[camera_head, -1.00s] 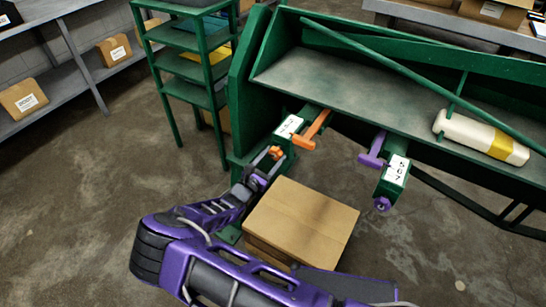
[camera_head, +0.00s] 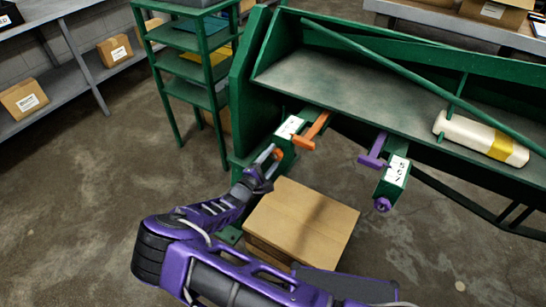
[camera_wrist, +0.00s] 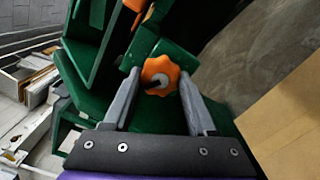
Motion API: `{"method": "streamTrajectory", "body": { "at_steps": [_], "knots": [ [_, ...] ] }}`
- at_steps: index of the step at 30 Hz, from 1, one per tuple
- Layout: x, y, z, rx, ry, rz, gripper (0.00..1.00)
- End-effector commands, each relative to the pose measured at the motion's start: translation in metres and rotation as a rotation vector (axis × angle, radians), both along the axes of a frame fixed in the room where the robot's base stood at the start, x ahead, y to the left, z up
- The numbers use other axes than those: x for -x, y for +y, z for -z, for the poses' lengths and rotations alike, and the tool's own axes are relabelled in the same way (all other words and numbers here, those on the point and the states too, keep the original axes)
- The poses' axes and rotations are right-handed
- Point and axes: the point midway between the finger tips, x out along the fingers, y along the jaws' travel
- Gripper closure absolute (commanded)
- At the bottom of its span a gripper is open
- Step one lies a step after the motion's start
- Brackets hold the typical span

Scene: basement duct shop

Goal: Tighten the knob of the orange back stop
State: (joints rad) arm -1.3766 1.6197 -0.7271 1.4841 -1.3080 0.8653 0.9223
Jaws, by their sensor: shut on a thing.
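The orange back stop (camera_head: 314,131) sits on a green arm with a white number label, at the left end of the green machine. Its orange lobed knob (camera_wrist: 160,75) is at the arm's near end; in the head view the knob (camera_head: 279,154) is partly hidden by my fingers. My gripper (camera_wrist: 157,80) is shut on the knob, one grey finger on each side of it. In the head view my gripper (camera_head: 271,156) reaches up to the knob from the lower left.
A purple back stop (camera_head: 374,150) with a purple knob (camera_head: 382,204) is on another green arm to the right. A cardboard box (camera_head: 302,222) stands close right of my wrist. A green shelf rack (camera_head: 197,93) stands behind left. Open floor lies to the left.

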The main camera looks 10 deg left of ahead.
Motion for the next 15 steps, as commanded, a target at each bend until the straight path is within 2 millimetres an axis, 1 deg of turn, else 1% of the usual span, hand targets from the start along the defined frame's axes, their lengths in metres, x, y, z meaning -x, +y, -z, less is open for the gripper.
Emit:
{"method": "streamTrajectory", "body": {
  "at_steps": [15],
  "knots": [
    [0.0007,0.0007,-0.0006,-0.462,-0.159,0.000,0.98]
  ]
}}
